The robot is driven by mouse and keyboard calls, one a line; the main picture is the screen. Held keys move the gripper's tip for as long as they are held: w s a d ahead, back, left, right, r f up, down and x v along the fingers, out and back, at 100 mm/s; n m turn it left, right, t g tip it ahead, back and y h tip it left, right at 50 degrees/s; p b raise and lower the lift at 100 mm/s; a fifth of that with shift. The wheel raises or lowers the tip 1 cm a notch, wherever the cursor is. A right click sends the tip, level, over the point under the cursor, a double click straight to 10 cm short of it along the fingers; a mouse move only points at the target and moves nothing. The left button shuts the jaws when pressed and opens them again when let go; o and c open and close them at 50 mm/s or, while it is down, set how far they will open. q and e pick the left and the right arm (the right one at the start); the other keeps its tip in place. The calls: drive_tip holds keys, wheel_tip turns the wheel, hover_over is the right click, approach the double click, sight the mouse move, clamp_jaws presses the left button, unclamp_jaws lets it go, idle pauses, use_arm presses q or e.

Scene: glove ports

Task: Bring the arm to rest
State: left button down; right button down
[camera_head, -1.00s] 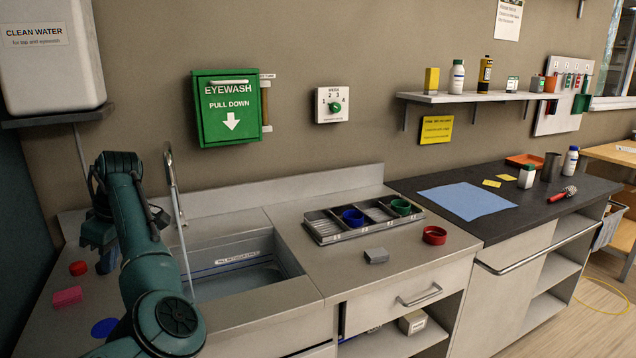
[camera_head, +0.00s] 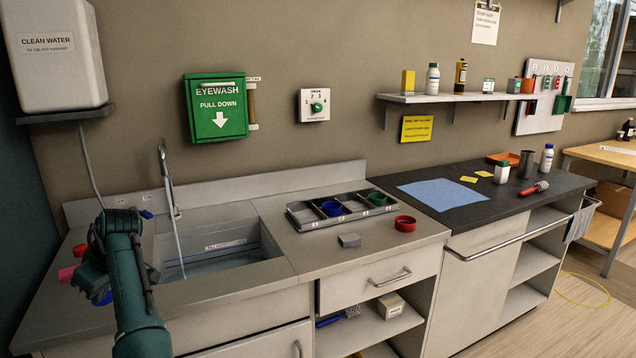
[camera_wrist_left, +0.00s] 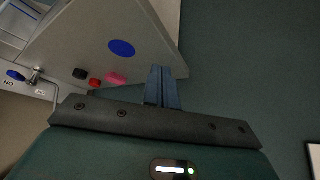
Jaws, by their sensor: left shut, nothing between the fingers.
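My left arm (camera_head: 128,270) comes in at the lower left of the head view, in front of the counter left of the sink. My left gripper (camera_wrist_left: 161,74) shows in the left wrist view as two blue-grey fingers, shut together and empty. In the head view it is mostly hidden behind my arm. In the wrist view, the fingers are beside the counter edge, near a blue disc (camera_wrist_left: 121,48) and a pink block (camera_wrist_left: 116,78). Whether they touch anything is not clear, but nothing is held. My right gripper is out of view.
The sink (camera_head: 215,255) with its tap (camera_head: 166,180) is right of my arm. A divided tray (camera_head: 300,217), a grey block (camera_head: 349,240) and a red ring (camera_head: 405,223) lie on the counter. A clean water tank (camera_head: 60,60) hangs above left. The floor at the lower right is mostly clear.

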use_arm(q)
wheel_tip(320, 180, down, 10)
drive_tip(key=s+r+m+t+y, duration=0.1)
drive_tip(key=s+m+t+y, duration=0.1)
drive_tip(key=m+t, duration=0.35)
drive_tip(key=s+d+f+m+t+h, duration=0.3)
drive_tip(key=s+d+f+m, duration=0.2)
drive_tip(key=d+f+m, duration=0.45)
drive_tip(key=s+d+f+m+h, duration=0.1)
drive_tip(key=s+d+h, duration=0.3)
drive_tip(key=s+d, duration=0.5)
drive_tip(key=s+d+f+m+h, duration=0.2)
drive_tip(key=s+d+h, duration=0.2)
drive_tip(key=s+d, duration=0.6)
drive_tip(key=d+t, duration=0.1)
drive_tip(key=d, duration=0.3)
drive_tip(key=shift+d+f+m+h, duration=0.2)
drive_tip(key=shift+d+m+h, duration=0.1)
drive_tip(key=shift+m+h, duration=0.1)
